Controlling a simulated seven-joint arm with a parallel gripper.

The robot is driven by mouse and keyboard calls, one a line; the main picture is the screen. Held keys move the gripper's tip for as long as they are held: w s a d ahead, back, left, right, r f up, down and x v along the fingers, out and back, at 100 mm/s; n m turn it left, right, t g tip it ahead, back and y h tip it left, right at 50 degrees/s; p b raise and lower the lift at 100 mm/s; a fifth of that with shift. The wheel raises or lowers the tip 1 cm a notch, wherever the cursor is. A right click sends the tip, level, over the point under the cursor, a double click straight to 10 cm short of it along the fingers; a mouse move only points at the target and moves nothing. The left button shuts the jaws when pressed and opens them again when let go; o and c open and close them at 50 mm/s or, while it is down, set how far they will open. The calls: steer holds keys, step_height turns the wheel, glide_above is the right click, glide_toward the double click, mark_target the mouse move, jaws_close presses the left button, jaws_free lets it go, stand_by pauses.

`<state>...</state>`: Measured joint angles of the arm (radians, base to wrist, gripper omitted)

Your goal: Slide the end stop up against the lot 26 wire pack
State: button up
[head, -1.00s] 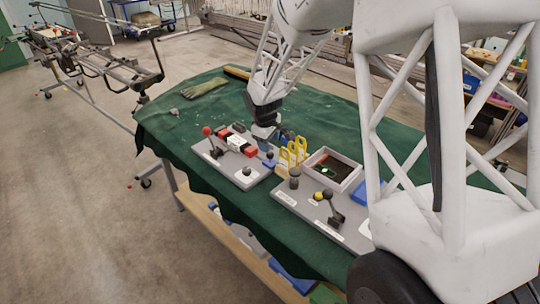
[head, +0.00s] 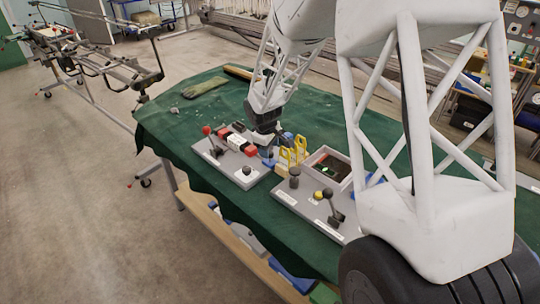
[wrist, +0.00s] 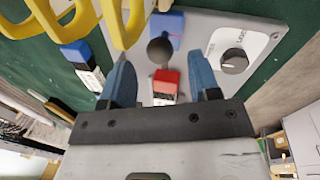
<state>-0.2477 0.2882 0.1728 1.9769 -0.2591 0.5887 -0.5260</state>
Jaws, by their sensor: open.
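A row of red, black and white packs (head: 236,142) sits on the left grey board. The wrist view shows a red pack (wrist: 166,82) with a white label between my fingers; I cannot read a lot number. A blue block (wrist: 166,27) with a dark ball knob (wrist: 160,50) lies just beyond it and looks like the end stop. This blue block (head: 268,162) also shows low beside my gripper (head: 266,148) in the head view. My gripper (wrist: 162,80) is open, its blue fingers on either side of the red pack. I cannot tell whether they touch it.
Yellow handles (head: 292,152) stand close to the right of my gripper. A grey tray (head: 342,162) and a lever board (head: 312,208) lie further right. A red-ball lever (head: 207,130) and a dial (wrist: 234,60) are on the left board. Green cloth (head: 170,125) is largely free at left.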

steer(key=shift+w+d+f, duration=0.1)
steer(key=shift+w+f, duration=0.1)
steer(key=shift+f, duration=0.9)
steer(key=shift+w+d+f, duration=0.1)
steer(key=shift+w+f, duration=0.05)
steer(key=shift+f, duration=0.95)
